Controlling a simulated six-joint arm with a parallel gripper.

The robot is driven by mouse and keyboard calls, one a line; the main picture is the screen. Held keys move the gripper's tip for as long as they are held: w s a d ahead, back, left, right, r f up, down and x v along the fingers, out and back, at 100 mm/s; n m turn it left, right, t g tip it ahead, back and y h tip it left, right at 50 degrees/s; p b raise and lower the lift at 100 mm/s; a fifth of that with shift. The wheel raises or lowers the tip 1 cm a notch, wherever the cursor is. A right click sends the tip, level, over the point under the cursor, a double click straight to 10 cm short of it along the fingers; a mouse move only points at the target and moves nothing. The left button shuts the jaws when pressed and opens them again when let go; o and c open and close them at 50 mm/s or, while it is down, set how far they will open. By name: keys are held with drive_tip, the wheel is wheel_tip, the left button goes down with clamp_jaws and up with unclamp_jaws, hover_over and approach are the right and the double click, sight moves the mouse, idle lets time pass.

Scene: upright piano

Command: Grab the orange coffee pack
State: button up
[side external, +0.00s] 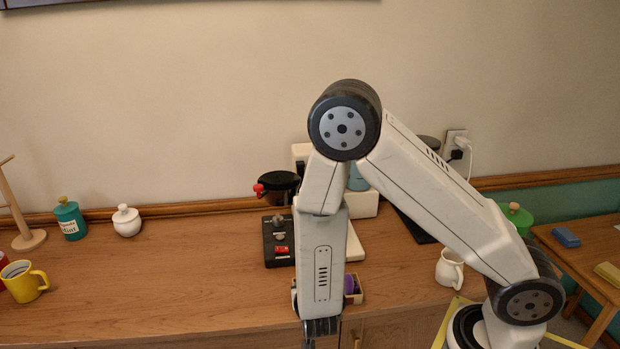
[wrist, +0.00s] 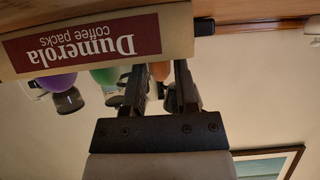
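The coffee pack box (wrist: 90,45), labelled "Dumerola coffee packs", appears upside down in the wrist view. An orange coffee pack (wrist: 160,70) shows at the box's edge, in the gap between my fingers. A purple pack (wrist: 58,81) and a green pack (wrist: 104,75) show beside it. My gripper (wrist: 162,72) is open, its two dark fingers apart and pointing toward the box; contact with the orange pack cannot be told. In the side view my gripper (side external: 320,328) is low at the bottom edge, and my arm hides most of the box (side external: 356,298); a purple pack (side external: 349,284) shows there.
A black-and-white coffee machine (side external: 362,203) stands behind my arm, with a dark box with red parts (side external: 280,245) beside it. A white jug (side external: 450,268) is to the right. A yellow mug (side external: 24,281) and jars (side external: 127,221) are at the left. The counter's left middle is clear.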

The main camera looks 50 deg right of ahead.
clamp_jaws()
drive_tip(key=shift+r, duration=0.1)
idle(0.4)
wheel_tip(320, 180, up, 10)
idle(0.9)
idle(0.7)
